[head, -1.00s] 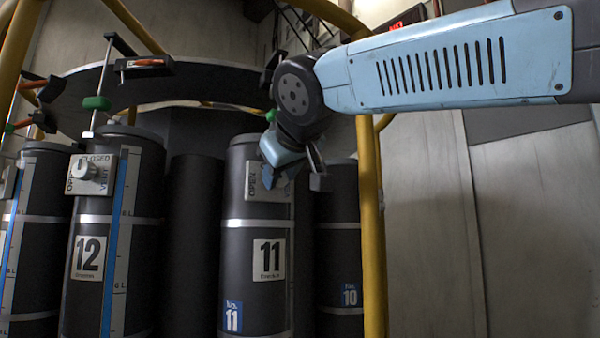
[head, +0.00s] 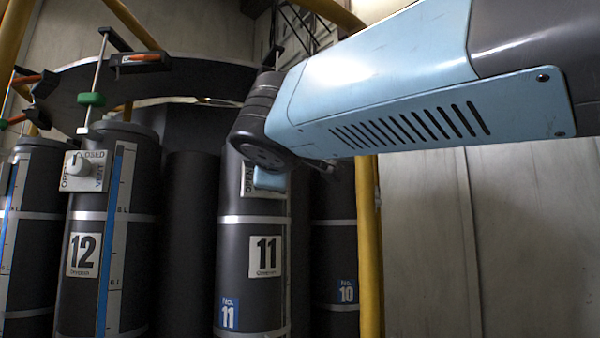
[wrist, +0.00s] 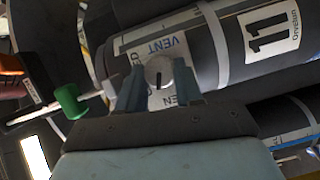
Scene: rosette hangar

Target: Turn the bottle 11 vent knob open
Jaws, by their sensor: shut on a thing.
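Bottle 11 (head: 233,265) is a dark upright cylinder, with its vent plate (head: 247,176) mostly hidden behind my arm in the head view. In the wrist view the round silver vent knob (wrist: 158,72) sits on the white plate marked VENT (wrist: 165,46). A short dark mark on its face runs roughly up and down the picture, between VENT and the partly covered letters EN. My gripper (wrist: 160,80) is shut on the knob, one finger on each side. In the head view only a light-blue bit of my gripper (head: 270,180) shows.
Bottle 12 (head: 77,300) stands to the left with its own vent knob. Bottle 10 (head: 333,265) and a yellow post (head: 369,240) are close on the right. A curved dark band with clamps (head: 140,62) hangs above. A green knob (wrist: 70,101) is near my gripper.

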